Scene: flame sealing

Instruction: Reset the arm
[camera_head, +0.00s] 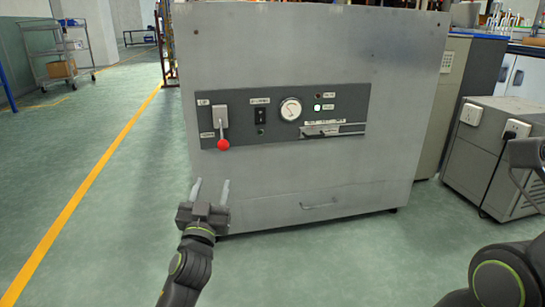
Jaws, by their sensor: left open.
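My left gripper (210,190) is open and empty, its two pale fingers pointing up toward the machine's front. It is in the lower left part of the head view, below a red ball-ended lever (223,144) and apart from it. My right arm (505,280) shows at the lower right edge; its gripper fingers are not visible. The grey metal machine (320,60) stands in front of me.
A smaller grey cabinet (478,160) with sockets and a plug stands at the right, near my right arm. A metal shelf cart (58,55) stands at the far left. The green floor (90,230) with a yellow line (97,170) is clear at the left.

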